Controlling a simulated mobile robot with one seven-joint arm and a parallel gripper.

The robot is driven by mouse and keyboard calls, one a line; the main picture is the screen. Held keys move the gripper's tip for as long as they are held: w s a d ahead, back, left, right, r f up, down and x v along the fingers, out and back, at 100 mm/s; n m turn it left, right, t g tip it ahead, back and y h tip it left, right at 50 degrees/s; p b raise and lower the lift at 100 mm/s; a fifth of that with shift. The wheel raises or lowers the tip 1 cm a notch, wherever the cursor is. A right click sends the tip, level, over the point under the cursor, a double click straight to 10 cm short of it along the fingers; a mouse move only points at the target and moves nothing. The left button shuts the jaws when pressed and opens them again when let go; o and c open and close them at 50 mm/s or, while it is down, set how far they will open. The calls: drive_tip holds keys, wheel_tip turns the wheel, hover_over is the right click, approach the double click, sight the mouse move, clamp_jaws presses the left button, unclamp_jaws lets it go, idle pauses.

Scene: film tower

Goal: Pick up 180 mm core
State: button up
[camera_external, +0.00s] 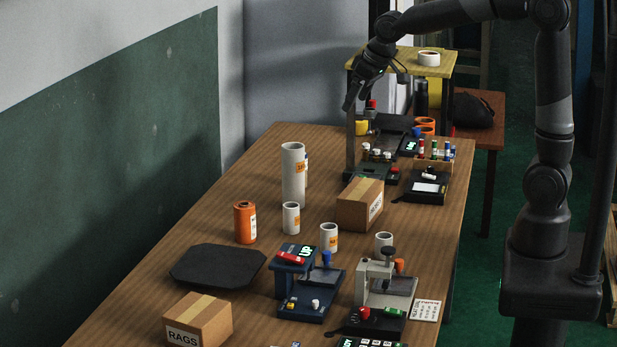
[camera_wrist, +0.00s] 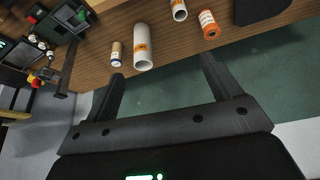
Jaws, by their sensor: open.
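Several white cardboard cores stand on the wooden table; their size labels are too small to read, so I cannot tell which is the 180 mm core. The tallest white core (camera_external: 292,176) has an orange label and also shows in the wrist view (camera_wrist: 142,50). Shorter white cores stand nearby: one in front of it (camera_external: 291,218), one with an orange label (camera_external: 329,238), and one partly hidden behind a pale device (camera_external: 384,241). My gripper (camera_external: 349,104) is open and empty, raised over the table's far part, away from the cores. Its spread fingers (camera_wrist: 160,72) show in the wrist view.
An orange roll (camera_external: 245,222) stands left of the cores. Blue (camera_external: 305,290) and pale (camera_external: 375,280) devices, a dark pad (camera_external: 217,265) and a RAGS box (camera_external: 198,320) occupy the near table. A dark post device (camera_external: 351,150) stands below my gripper.

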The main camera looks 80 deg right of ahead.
drive_tip(key=w+d+f, duration=0.5)
drive_tip(key=w, duration=0.4)
drive_tip(key=m, duration=0.2)
hover_over(291, 158)
drive_tip(key=s+d, duration=0.2)
drive_tip(key=s, duration=0.1)
wheel_tip(291, 158, down, 8)
drive_tip(key=x, duration=1.1)
drive_tip(key=shift+s+d+f, duration=0.15)
drive_tip(key=shift+s+f, duration=0.1)
drive_tip(key=shift+f, duration=0.05)
drive_tip(key=c, duration=1.5)
drive_tip(key=shift+o, duration=0.2)
drive_tip(key=shift+r, duration=0.1)
